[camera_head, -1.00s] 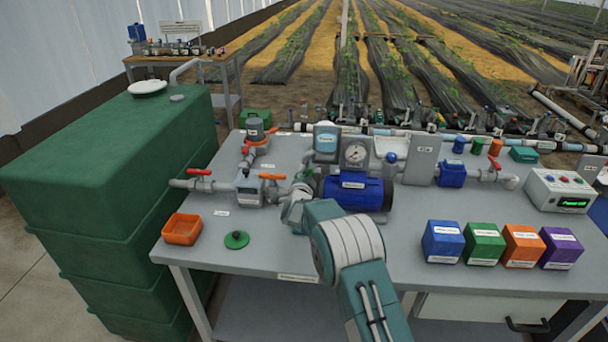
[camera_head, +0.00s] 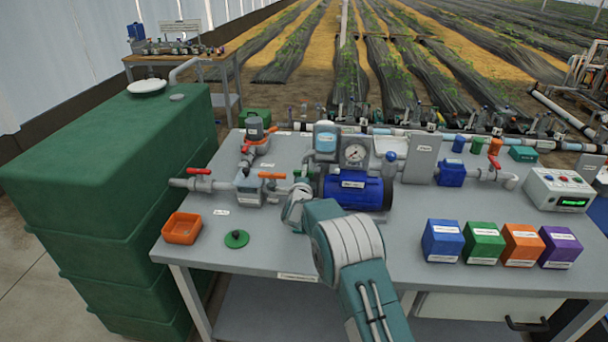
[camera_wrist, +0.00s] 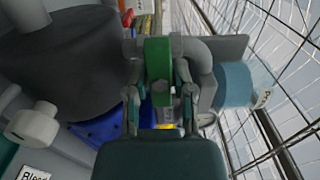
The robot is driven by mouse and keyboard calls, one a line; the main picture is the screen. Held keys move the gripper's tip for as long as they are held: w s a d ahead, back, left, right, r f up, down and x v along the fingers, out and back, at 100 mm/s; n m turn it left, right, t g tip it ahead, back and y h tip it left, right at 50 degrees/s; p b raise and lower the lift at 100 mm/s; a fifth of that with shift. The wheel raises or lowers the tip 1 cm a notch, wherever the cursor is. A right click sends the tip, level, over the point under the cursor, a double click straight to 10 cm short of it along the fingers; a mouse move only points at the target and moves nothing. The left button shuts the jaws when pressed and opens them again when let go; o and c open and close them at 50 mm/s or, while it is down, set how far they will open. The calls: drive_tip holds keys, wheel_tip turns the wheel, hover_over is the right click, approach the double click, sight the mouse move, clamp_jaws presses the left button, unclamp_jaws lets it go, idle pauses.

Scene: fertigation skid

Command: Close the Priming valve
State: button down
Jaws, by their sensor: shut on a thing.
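In the wrist view a green valve handle (camera_wrist: 158,60) stands upright on a grey pipe elbow (camera_wrist: 198,52). I take it for the Priming valve's handle, though no label on it is readable. My gripper (camera_wrist: 160,88) is shut on this handle, one finger on each side. In the head view my gripper (camera_head: 307,182) is small and partly hidden by my wrist, at the left end of the blue pump motor (camera_head: 355,193). A light blue pot (camera_head: 326,140) with a label stands just behind.
A pressure gauge (camera_head: 354,153) stands above the motor. An orange-handled valve (camera_head: 271,176) and a red-handled valve (camera_head: 199,171) lie to the left. An orange tray (camera_head: 182,228) and a green disc (camera_head: 237,239) rest on the bench front. A dark cylinder (camera_wrist: 75,62) fills the wrist view's left.

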drive_tip(key=shift+d+f, duration=0.15)
drive_tip(key=shift+f, duration=0.25)
drive_tip(key=c, duration=0.6)
unclamp_jaws()
drive_tip(key=shift+o, duration=0.2)
drive_tip(key=shift+r, duration=0.1)
drive_tip(key=shift+r, duration=0.1)
drive_tip(key=shift+s, duration=0.15)
drive_tip(key=shift+s, duration=0.3)
drive_tip(key=s, duration=1.1)
drive_tip(key=shift+a, duration=0.2)
